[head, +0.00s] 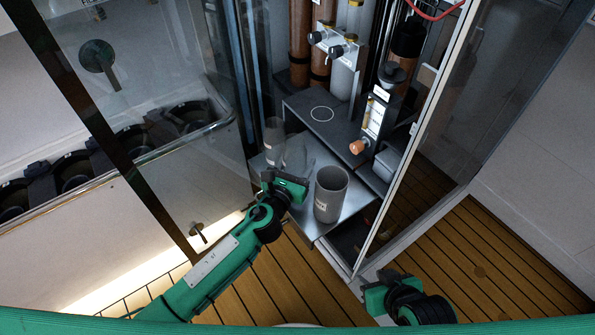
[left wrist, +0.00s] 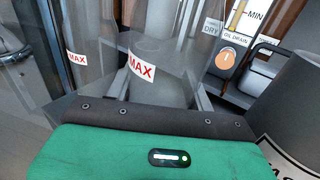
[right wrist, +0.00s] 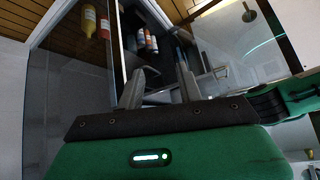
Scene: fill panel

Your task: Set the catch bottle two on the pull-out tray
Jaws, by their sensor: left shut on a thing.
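In the left wrist view this bottle (left wrist: 158,62) bears a red MAX label and stands between the fingers. I cannot read a number on it or tell if its base touches the tray. A second, smoky bottle (head: 273,137) with a MAX label (left wrist: 76,60) is at the tray's back left. My right gripper (head: 383,286) is low outside the cabinet, its fingers (right wrist: 160,92) apart and empty.
A grey open canister (head: 330,193) stands on the tray, right of my left gripper. Behind is a dark platform with a white ring (head: 321,114). An orange-knobbed gauge (head: 372,125) is at right. Glass doors (head: 480,110) flank the opening on both sides.

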